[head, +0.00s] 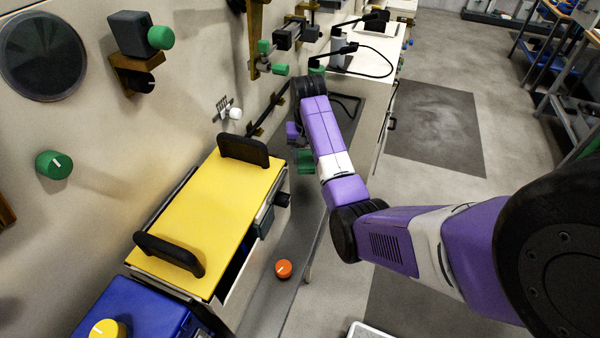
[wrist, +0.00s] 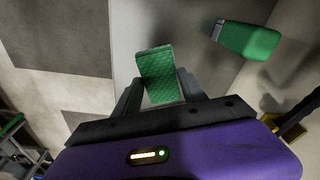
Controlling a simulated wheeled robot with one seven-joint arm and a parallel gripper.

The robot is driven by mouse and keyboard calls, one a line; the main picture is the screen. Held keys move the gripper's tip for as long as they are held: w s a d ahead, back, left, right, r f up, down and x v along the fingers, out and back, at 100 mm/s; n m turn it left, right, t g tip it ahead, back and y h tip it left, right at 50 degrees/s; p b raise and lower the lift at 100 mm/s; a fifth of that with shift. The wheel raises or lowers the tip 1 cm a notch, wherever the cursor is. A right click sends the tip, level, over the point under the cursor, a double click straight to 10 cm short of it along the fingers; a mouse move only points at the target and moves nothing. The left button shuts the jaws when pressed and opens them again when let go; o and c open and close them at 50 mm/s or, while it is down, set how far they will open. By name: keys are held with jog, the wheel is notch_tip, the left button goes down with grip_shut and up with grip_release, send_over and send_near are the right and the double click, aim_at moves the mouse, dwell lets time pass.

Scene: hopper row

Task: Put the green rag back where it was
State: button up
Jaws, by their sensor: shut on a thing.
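The green rag (wrist: 156,72) is a textured green piece between the two fingers of my gripper (wrist: 160,92) in the wrist view. My gripper is shut on it, and the rag sticks out past the fingertips. In the head view a green patch, which looks like the rag (head: 305,161), shows beside my purple forearm, near the wall and beyond the yellow-topped unit. My fingers are mostly hidden there. Whether the rag touches any surface I cannot tell.
A yellow-topped unit (head: 205,215) with two black handles stands along the wall. A green block with a grey end (wrist: 250,40) is near my gripper in the wrist view. An orange knob (head: 283,268) is low in front. Open floor (head: 435,120) lies to the right.

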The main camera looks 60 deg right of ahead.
aim_at(307, 163)
jog(key=shift+f+p, duration=0.3)
jog(key=shift+f, duration=3.3)
jog(key=o, duration=1.5)
jog(key=shift+f, duration=0.1)
jog(key=r, duration=0.4)
jog(key=a+r+b, duration=0.1)
jog(key=r, duration=0.7)
jog(key=shift+s+a+r, duration=0.1)
jog(key=shift+s+a, duration=0.1)
jog(key=shift+s, duration=0.15)
